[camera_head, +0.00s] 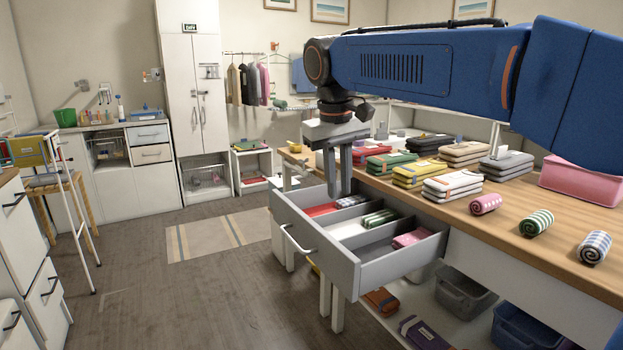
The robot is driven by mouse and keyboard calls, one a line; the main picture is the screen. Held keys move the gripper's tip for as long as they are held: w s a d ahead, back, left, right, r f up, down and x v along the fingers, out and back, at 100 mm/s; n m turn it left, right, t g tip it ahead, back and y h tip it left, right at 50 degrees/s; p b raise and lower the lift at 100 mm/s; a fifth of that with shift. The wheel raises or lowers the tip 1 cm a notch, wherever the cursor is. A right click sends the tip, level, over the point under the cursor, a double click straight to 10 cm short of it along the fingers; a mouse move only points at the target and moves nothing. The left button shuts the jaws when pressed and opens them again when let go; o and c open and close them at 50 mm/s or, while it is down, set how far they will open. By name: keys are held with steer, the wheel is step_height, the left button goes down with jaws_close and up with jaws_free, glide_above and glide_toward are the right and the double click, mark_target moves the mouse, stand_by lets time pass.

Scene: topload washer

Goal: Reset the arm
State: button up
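My gripper (340,190) points straight down from my blue arm, above the open grey drawer (357,276). The drawer is pulled out from the wooden-topped table (530,226). It has dividers and holds a red folded cloth (320,210), a green and white striped cloth (379,217) and a pink cloth (411,238).
Floor left of the drawer is clear.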

steer(key=s+d+f+m+t, duration=0.1)
steer(key=s+d+f, duration=0.3)
steer(key=s+d, duration=0.3)
steer(key=s+d+f+m, duration=0.1)
steer(key=s+d+f, duration=0.45)
steer(key=d, duration=0.35)
steer(key=s+d+f+m+t, duration=0.1)
steer(key=s+d+f, duration=0.2)
steer(key=s+f, duration=0.3)
steer(key=s+d+f+m+t, duration=0.1)
steer(key=s+d+f, duration=0.3)
steer(key=s+f, duration=0.3)
steer(key=shift+s+d+f+m+y, duration=0.2)
steer(key=shift+d+f+m+y, duration=0.15)
steer(key=shift+f, duration=0.2)
